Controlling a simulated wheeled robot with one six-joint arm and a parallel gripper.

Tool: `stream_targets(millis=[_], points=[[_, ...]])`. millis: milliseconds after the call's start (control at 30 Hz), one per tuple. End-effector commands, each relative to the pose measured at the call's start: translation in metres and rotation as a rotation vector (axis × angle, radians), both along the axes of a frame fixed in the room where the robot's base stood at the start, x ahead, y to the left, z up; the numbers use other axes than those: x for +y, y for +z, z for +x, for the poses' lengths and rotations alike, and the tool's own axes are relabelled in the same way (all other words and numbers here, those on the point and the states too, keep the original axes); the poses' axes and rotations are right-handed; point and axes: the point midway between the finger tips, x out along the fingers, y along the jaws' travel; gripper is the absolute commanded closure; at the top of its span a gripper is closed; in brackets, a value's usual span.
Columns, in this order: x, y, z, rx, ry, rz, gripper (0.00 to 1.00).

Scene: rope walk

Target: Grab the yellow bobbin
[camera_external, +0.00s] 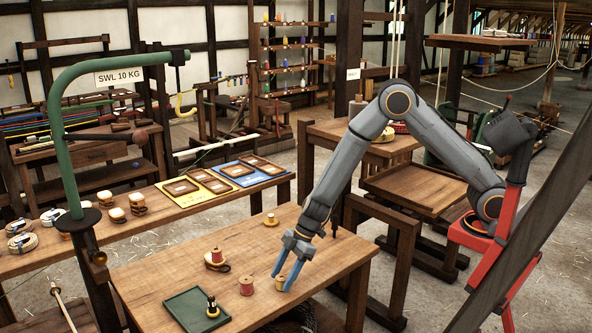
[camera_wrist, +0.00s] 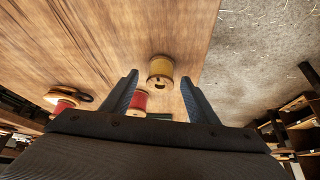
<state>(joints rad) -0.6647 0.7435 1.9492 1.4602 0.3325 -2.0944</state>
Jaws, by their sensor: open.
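The yellow bobbin (camera_wrist: 160,71) shows in the wrist view, ahead of and between the tips of my gripper (camera_wrist: 159,80). It shows a pale yellow winding and a dark centre hole. In the external view, my gripper (camera_external: 280,279) points down at the table near its front right edge, and the bobbin (camera_external: 281,285) shows low by the fingertips, partly hidden by a blue finger. The two fingers stand apart, one on each side of it, with gaps in the wrist view. I cannot tell whether the tips touch the table.
A red bobbin (camera_external: 246,286) stands close left of my gripper. A small yellowish piece (camera_external: 271,220) stands farther back. A green tray (camera_external: 182,304) holds a dark, brass-based object (camera_external: 212,306). A green post (camera_external: 70,150) rises at left.

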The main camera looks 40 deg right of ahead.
Motion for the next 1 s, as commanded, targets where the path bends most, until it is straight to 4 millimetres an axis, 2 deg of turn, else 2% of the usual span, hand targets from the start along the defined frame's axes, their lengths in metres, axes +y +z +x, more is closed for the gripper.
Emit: stream_targets(millis=[133, 400, 667, 1000], points=[[0.0046, -0.0088, 0.0004, 0.002, 0.0, -0.001, 0.46], [0.0052, -0.0103, 0.001, 0.0, -0.001, 0.0, 0.46], [0.005, -0.0102, 0.0011, 0.0, -0.001, 0.0, 0.89], [0.0053, -0.0067, 0.0014, -0.002, 0.0, 0.001, 0.9]])
